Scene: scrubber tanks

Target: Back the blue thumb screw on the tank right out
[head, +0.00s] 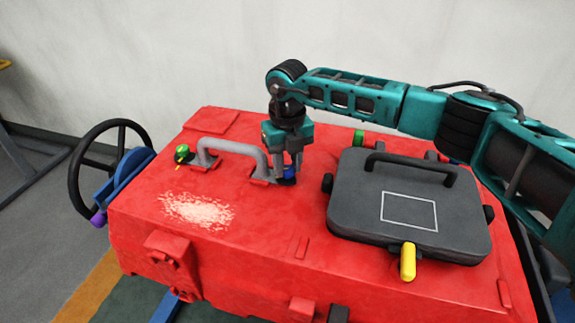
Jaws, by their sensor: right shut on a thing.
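The blue thumb screw (289,173) sits on top of the red tank (265,225), just right of the grey handle's right foot. My right gripper (288,172) points straight down over it and is shut on it. The fingers cover part of the screw, so its lower end and thread are hidden. I cannot tell how far it stands out of the tank. My left gripper is not in view.
A grey handle (232,146) arches close to the left of my gripper, with a green knob (182,152) beyond it. A dark lid (350,205) with a yellow latch (408,262) lies to the right. A black handwheel (76,172) stands at the left.

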